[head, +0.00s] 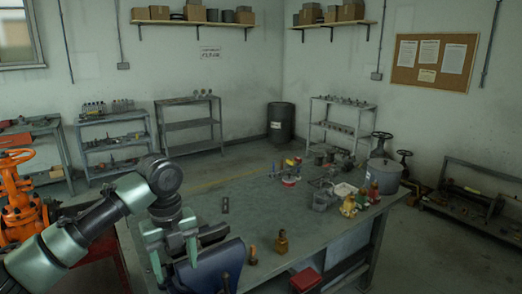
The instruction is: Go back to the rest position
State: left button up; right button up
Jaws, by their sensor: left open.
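My left gripper (172,245) hangs over the left end of the grey workbench, its two green fingers apart and nothing seen between them. The arm comes in from the lower left. An orange gate valve (20,200) with a handwheel stands at the far left, partly cut off by the picture edge and partly hidden by my arm. My right gripper does not show.
Metal shelves (190,125) line the back wall. Floor shows behind the bench.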

pick_arm(q)
jog(key=s+d+f+n+t+h, duration=0.1)
jog(key=s+d+f+n, duration=0.35)
jog(key=f, duration=0.25)
jog(key=s+d+f+n+h, duration=0.1)
jog(key=s+d+f+n, duration=0.25)
jog(key=s+f, duration=0.2)
jog(key=s+d+f+n+t+h, duration=0.1)
jog(key=s+d+f+n+h, duration=0.15)
jog(key=s+d+f, duration=0.4)
jog(key=s+a+f+n+t+y, duration=0.1)
jog(key=s+a+f+n+y, duration=0.1)
jog(key=s+a+n, duration=0.55)
jog(key=s+a+f+n+t+y, duration=0.1)
jog(key=s+a+f+n+y, duration=0.15)
jog(key=s+a+n, duration=0.55)
notch_tip(320, 180, down, 27)
jog(key=g+b, duration=0.1)
jog(key=g, duration=0.1)
jog(key=s+a+f+g+b, duration=0.1)
jog(key=s+a+f, duration=0.2)
jog(key=s+f, duration=1.3)
jog(key=shift+s+f+n, duration=0.3)
jog(key=shift+s+f, duration=0.05)
jog(key=shift+f, duration=0.55)
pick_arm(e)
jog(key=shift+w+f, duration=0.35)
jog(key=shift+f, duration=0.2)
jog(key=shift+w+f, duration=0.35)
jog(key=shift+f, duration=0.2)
